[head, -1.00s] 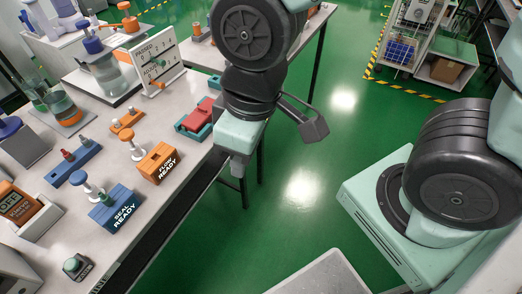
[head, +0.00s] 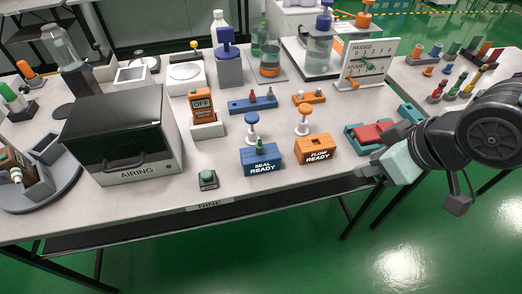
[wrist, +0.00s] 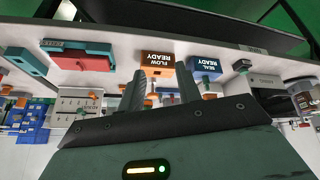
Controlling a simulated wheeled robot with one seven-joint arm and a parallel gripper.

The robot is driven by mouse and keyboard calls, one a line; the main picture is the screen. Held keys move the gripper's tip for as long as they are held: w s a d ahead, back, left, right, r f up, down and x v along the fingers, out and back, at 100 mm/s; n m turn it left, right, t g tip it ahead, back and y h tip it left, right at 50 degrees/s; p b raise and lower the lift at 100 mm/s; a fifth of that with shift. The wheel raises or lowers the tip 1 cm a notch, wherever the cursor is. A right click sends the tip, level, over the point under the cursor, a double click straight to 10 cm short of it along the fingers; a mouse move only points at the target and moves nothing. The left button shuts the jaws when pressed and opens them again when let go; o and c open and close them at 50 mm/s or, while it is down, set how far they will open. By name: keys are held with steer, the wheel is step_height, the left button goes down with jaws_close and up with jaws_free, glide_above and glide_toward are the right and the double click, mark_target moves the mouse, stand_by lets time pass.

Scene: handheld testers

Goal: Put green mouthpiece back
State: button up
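A small green upright piece (head: 260,146), possibly the green mouthpiece, stands at the blue SEAL READY block (head: 264,163); how it is seated is too small to tell. Other mouthpiece-like pegs stand in a blue rack (head: 240,106) and an orange rack (head: 301,99) behind. My gripper (head: 362,172) is at the table's front edge, right of the orange FLOW READY block (head: 314,150). In the upside-down wrist view, its two fingers (wrist: 164,88) are apart with nothing visibly held. The FLOW READY block (wrist: 158,65) and SEAL READY block (wrist: 207,64) show beyond them.
A red-and-teal tray (head: 352,139) is close to my gripper. A dark AIRING cabinet (head: 150,174) stands on the left, with a green button (head: 207,178) beside it. A PASSED/ADJUST board (head: 368,66) stands behind. The front strip between button and SEAL READY is clear.

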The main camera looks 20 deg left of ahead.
steer(key=w+a+f+n+y+b, duration=0.1)
steer(key=w+a+f+n+y, duration=0.15)
steer(key=a+y, duration=0.25)
steer(key=n+y+b, duration=0.2)
steer(key=y+b, duration=0.1)
steer(key=y, duration=0.2)
glide_toward(254, 150)
steer(key=shift+g, duration=0.4)
steer(key=a+r, duration=0.1)
steer(key=w+a, duration=0.1)
steer(key=a+r, duration=0.1)
steer(key=a, duration=0.1)
steer(key=shift+w+r, duration=0.2)
steer(key=shift+r, duration=0.1)
steer(key=shift+m, duration=0.25)
steer(key=shift+x, duration=3)
steer(key=shift+d+f, duration=0.1)
jaws_close()
